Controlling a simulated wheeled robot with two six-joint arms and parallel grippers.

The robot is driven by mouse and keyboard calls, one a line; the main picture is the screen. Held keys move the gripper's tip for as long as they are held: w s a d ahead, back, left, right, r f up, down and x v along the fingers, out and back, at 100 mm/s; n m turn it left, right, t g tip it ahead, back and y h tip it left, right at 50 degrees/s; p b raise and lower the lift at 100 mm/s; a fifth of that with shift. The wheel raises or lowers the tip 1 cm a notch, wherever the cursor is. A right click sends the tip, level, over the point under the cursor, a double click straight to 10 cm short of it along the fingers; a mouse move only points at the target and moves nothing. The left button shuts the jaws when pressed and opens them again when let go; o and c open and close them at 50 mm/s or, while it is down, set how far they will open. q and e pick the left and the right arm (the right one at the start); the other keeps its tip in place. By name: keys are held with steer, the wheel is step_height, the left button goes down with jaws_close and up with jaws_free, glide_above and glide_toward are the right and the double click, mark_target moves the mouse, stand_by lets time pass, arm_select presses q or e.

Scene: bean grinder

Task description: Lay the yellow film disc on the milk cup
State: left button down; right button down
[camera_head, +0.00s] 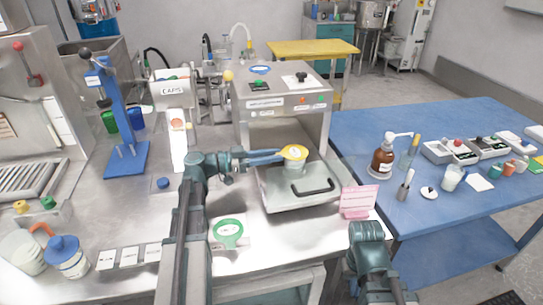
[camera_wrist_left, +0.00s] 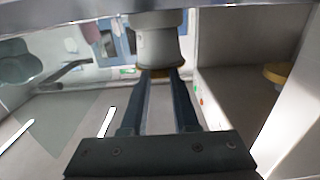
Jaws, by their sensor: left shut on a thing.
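The yellow film disc (camera_head: 293,152) is at the tips of my left gripper (camera_head: 282,156), which is shut on its edge. The whitish milk cup (camera_head: 295,169) stands directly under the disc, on the machine's pulled-out metal drawer (camera_head: 270,196). In the left wrist view the cup (camera_wrist_left: 160,42) lies just beyond the fingertips (camera_wrist_left: 159,75), with a thin yellow strip of the disc (camera_wrist_left: 158,72) at its rim. I cannot tell whether the disc touches the rim. My right gripper (camera_head: 368,235) is low at the front right, its fingers not clear.
The steel sealing machine (camera_head: 284,100) stands behind the drawer, whose black handle (camera_head: 313,187) faces forward. A pink sign (camera_head: 358,202) stands right of the drawer. A green ring-shaped thing (camera_head: 228,232) lies on the counter in front. A blue stand (camera_head: 120,125) is at left.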

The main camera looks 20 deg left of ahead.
stand_by(0.3)
arm_select(q)
steer(key=c, duration=0.6)
jaws_free()
steer(key=shift+o, duration=0.2)
steer(key=o, duration=0.5)
steer(key=shift+v, duration=3.5)
steer(key=shift+r, duration=0.1)
